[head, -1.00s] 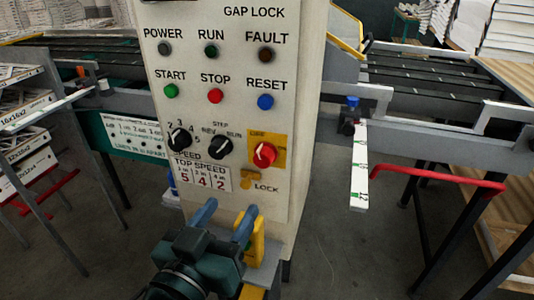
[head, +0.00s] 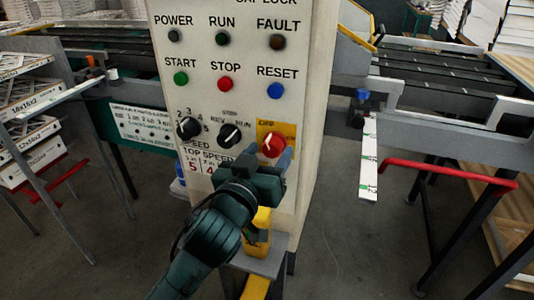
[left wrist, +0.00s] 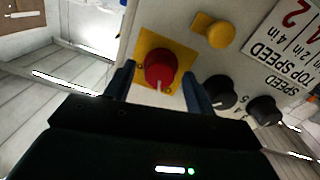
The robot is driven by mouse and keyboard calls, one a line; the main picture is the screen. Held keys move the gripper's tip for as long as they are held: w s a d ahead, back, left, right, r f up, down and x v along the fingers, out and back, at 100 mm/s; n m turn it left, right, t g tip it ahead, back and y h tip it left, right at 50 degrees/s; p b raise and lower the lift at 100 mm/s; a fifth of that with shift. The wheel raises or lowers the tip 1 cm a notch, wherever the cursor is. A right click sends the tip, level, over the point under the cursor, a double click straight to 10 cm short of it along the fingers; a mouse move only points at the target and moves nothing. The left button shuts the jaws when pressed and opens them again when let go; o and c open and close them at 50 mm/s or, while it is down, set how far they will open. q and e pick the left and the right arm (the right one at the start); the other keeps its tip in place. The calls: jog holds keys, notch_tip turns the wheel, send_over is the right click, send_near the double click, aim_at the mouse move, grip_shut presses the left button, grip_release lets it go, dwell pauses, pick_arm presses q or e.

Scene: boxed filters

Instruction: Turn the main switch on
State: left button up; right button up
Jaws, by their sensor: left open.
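The main switch (head: 272,145) is a red rotary knob with a white pointer mark on a yellow plate (head: 262,130), low on the right of the control panel. It also shows in the left wrist view (left wrist: 159,70), near the middle. My left gripper (head: 268,161) is open just in front of the knob. In the left wrist view its two blue fingers stand on either side of the knob, with visible gaps. I cannot tell how deep they reach. The yellow lock piece (left wrist: 220,35) below the switch shows in the wrist view; my gripper hides it in the head view.
Black selector knobs (head: 188,128) (head: 230,135) sit left of the switch. The green start (head: 181,78), red stop (head: 225,84) and blue reset (head: 275,90) buttons are above. A yellow object (head: 260,222) stands on a small grey shelf (head: 270,262) below. A red rail (head: 450,172) is at right.

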pick_arm(q)
jog(key=shift+c, duration=0.2)
jog(key=c, duration=0.9)
jog(key=shift+c, duration=0.2)
